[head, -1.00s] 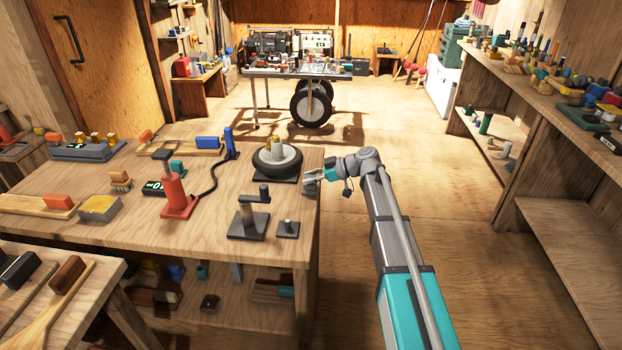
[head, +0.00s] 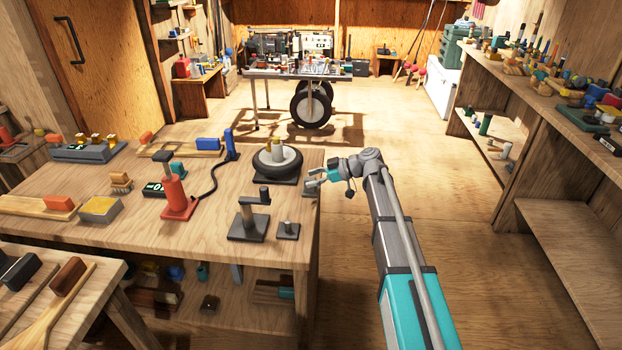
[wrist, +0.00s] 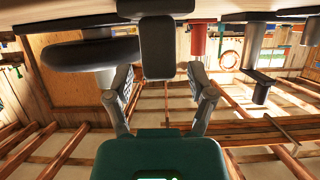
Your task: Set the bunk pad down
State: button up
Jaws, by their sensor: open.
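The bunk pad appears to be the small dark block (head: 309,194) at the right edge of the wooden workbench (head: 215,225), partly hidden by my gripper (head: 313,181) in the head view. In the wrist view, which looks upside down, a dark block (wrist: 157,50) stands at the bench surface, beyond and between the spread fingers of my gripper (wrist: 160,75). The fingers are open, with a visible gap around the block. Whether any finger still touches it is not clear.
A tyre on a stand (head: 277,162) sits just left of my gripper. A dark crank post (head: 250,220), a small square block (head: 288,230) and a red pump (head: 176,195) stand nearby on the bench. The floor (head: 440,200) right of the bench is clear.

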jog(key=p+v, duration=0.4)
jog(key=v, duration=0.7)
dwell(0.4)
jog(key=s+d+f+m+h, duration=0.3)
jog(key=s+m, duration=0.3)
jog(key=s, duration=0.2)
jog(key=s+d+f+m+h, duration=0.4)
jog(key=s+d+m+h, duration=0.1)
jog(key=s, duration=0.4)
jog(key=s+d+f+m+h, duration=0.4)
jog(key=s+m+h, duration=0.1)
jog(key=s, duration=0.3)
jog(key=shift+s+f+m+h, duration=0.2)
jog(key=shift+s+m+h, duration=0.1)
jog(key=shift+m, duration=0.5)
